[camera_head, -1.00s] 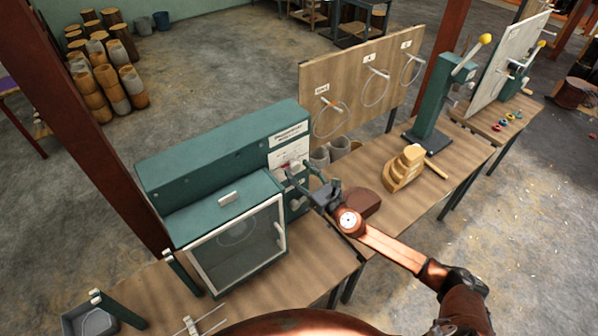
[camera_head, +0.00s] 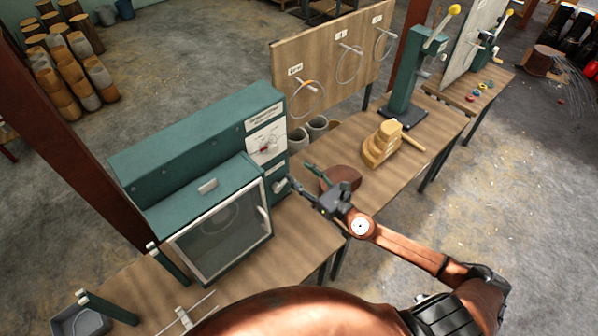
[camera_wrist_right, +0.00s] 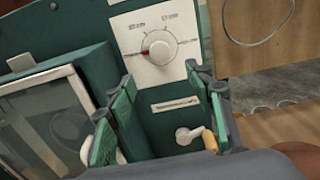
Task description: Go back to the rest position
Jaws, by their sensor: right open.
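My right gripper (camera_head: 301,181) is open and empty in the head view, just in front of the right end of the green machine (camera_head: 190,150). In the right wrist view its two green-padded fingers (camera_wrist_right: 165,110) stand apart, with the machine's front between them. The machine's panel carries a white dial (camera_wrist_right: 157,45) with a red mark, and below it a slot and a small lever (camera_wrist_right: 190,135). The dial also shows in the head view (camera_head: 265,143). My left gripper is not in view.
The machine's glass door (camera_head: 222,232) is shut. To the right, the table (camera_head: 330,225) holds a brown rounded block (camera_head: 341,178), a stepped wooden piece (camera_head: 382,145) and a green lever press (camera_head: 405,85). A board with wire loops (camera_head: 335,65) stands behind. Open floor lies at the right.

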